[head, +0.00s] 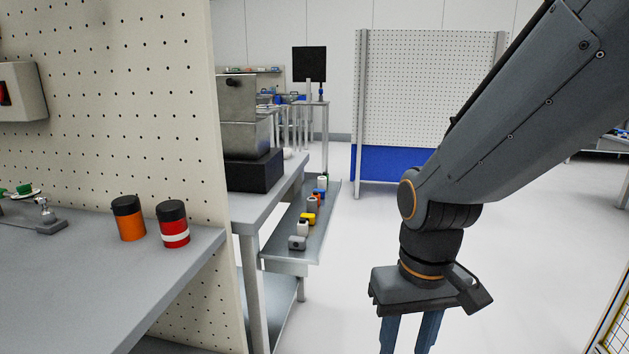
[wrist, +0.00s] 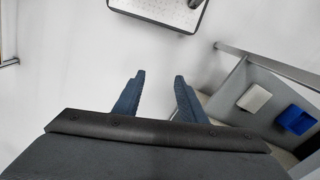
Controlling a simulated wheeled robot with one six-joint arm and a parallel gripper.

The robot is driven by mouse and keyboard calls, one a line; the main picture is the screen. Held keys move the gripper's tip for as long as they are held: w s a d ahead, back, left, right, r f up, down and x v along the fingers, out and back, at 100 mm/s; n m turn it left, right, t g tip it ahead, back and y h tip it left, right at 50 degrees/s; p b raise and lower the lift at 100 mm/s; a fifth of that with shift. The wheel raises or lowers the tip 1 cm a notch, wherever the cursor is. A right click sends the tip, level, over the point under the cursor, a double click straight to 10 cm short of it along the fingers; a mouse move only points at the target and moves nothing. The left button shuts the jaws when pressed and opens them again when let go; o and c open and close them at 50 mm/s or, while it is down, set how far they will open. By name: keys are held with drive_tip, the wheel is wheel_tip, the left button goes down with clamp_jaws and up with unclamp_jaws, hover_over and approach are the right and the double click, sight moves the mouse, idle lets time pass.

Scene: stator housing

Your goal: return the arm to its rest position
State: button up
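My arm comes in from the upper right of the head view and bends down at the wrist. My gripper (head: 408,340) hangs over the open floor, pointing down, to the right of the workbenches. Its blue fingers run out of the bottom of the head view, so the tips are hidden there. In the wrist view, my gripper (wrist: 159,77) shows two fingers spread apart with only pale floor between them. It is open and empty, apart from any object.
A grey bench (head: 120,270) carries an orange jar (head: 129,220) and a red jar (head: 173,228). Beyond the pegboard (head: 130,90), a low shelf (head: 277,252) holds several small parts. In the wrist view, a white block (wrist: 254,98) and blue bin (wrist: 296,119) lie right. Floor (head: 340,290) is clear.

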drive_tip(key=d+r+m+p, duration=0.1)
drive_tip(key=d+r+p, duration=0.4)
drive_tip(key=p, duration=0.4)
drive_tip(key=shift+s+d+r+m, duration=0.2)
drive_tip(key=shift+s+r+m, duration=0.1)
drive_tip(key=shift+s+r, duration=0.2)
drive_tip(key=shift+w, duration=0.1)
